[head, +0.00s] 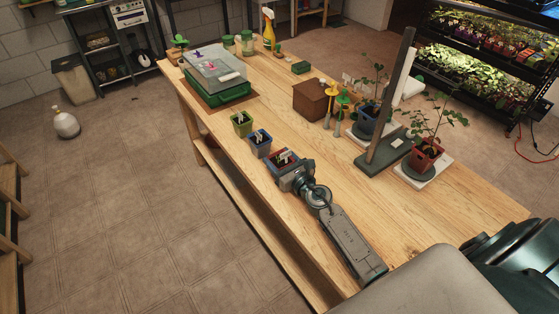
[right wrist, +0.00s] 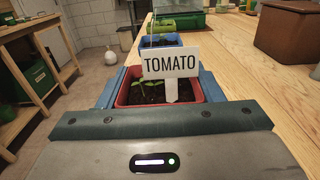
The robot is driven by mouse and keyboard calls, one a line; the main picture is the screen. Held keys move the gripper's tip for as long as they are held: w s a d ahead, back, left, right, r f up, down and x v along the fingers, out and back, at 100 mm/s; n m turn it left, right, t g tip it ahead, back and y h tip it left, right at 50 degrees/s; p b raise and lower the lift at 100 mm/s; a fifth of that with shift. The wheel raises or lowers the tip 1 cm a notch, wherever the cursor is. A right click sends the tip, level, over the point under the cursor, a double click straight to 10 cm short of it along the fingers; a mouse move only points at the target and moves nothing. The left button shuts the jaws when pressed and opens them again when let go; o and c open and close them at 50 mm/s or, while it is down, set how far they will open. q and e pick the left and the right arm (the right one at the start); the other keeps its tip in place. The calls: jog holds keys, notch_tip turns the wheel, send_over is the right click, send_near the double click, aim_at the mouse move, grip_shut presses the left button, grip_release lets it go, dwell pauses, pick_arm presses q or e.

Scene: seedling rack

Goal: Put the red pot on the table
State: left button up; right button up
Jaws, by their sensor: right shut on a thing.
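The red pot (head: 277,161) holds soil, small green seedlings and a white label. In the right wrist view the red pot (right wrist: 124,97) shows its label reading TOMATO (right wrist: 170,63). My right gripper (head: 288,168) is shut on it, with one blue finger on each side. The pot appears upright, over or on the wooden table (head: 335,168) near its left long edge. I cannot tell whether its base touches the wood. My left gripper is not in view.
A blue pot (head: 258,145) and a green pot (head: 241,125) stand in line beyond the red one. A green tray with a clear lid (head: 215,68) is farther back. A brown box (head: 310,101), a grey post (head: 392,105) and a terracotta pot (head: 426,157) stand to the right.

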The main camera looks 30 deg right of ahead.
jog(key=shift+f, duration=0.1)
jog(key=o, duration=1.1)
jog(key=shift+c, duration=0.2)
jog(key=shift+s, duration=0.2)
jog(key=s, duration=0.3)
jog(key=s+d+b, duration=0.1)
jog(key=s, duration=0.6)
jog(key=shift+s+d+b, duration=0.25)
jog(key=shift+b, duration=0.05)
jog(key=shift+s+d, duration=0.1)
jog(key=shift+s, duration=0.45)
